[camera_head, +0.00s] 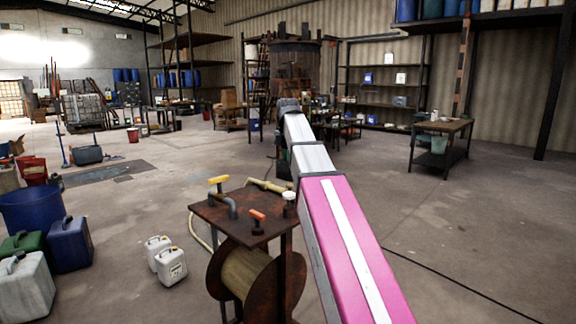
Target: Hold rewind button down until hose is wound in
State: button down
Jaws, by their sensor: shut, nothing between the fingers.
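A hose reel (248,272) with rusty round flanges stands under a small rusty metal table (222,216). Pale yellow hose is wound on its drum, and a length of hose (199,234) hangs at the table's left side. On the tabletop are a yellow-handled valve on a grey pipe (219,182), an orange-handled fitting (257,216) and a white round knob (289,197) close to my arm. I cannot tell which of these, if any, is the rewind button. My pink and grey arm reaches past the table's right side. My gripper does not show; the arm may hide it.
White jugs (171,264) stand on the floor left of the reel. A blue tub (31,211) and several canisters (70,242) are at the far left. A dark cable (455,279) crosses the floor at right. Open floor lies right of my arm, before a workbench (440,127).

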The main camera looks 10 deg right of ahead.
aim_at(288, 193)
notch_tip(288, 193, down, 12)
jog(key=shift+f, duration=0.1)
dwell(0.4)
jog(key=shift+s+f, duration=0.1)
jog(key=shift+f, duration=1.25)
jog(key=shift+s+f, duration=0.2)
jog(key=shift+f, duration=0.05)
dwell(0.8)
